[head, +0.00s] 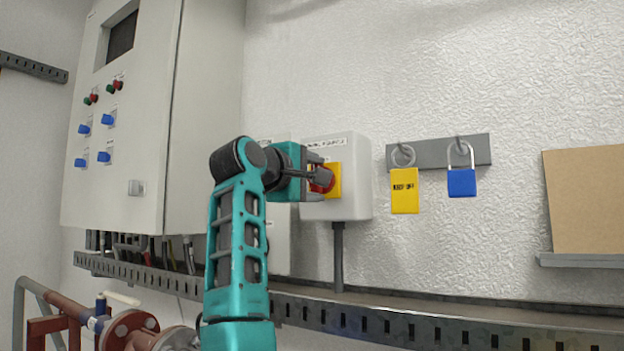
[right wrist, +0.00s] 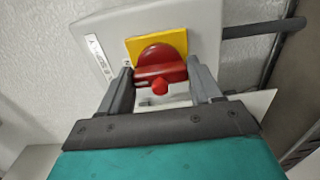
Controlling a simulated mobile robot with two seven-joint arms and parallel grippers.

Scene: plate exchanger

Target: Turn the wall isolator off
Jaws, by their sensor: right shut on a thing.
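The wall isolator (head: 355,195) is a light grey box on the wall, with a yellow plate (head: 336,172) and a red rotary handle (head: 328,181) on its front. My right gripper (head: 317,179) reaches it from the left and hides part of the handle. In the right wrist view the red handle (right wrist: 158,72) lies between the two grey fingers of my right gripper (right wrist: 160,82), which is shut on it. The handle's bar runs across from finger to finger, over the yellow plate (right wrist: 140,46). The label on the box is too small to read. My left gripper is not in view.
A large grey control cabinet (head: 205,110) stands left of the isolator. A yellow tag (head: 404,190) and a blue padlock (head: 461,182) hang from a grey hook rail (head: 430,153) to the right. A perforated cable tray (head: 450,329) runs below. A brown board (head: 585,200) is at far right.

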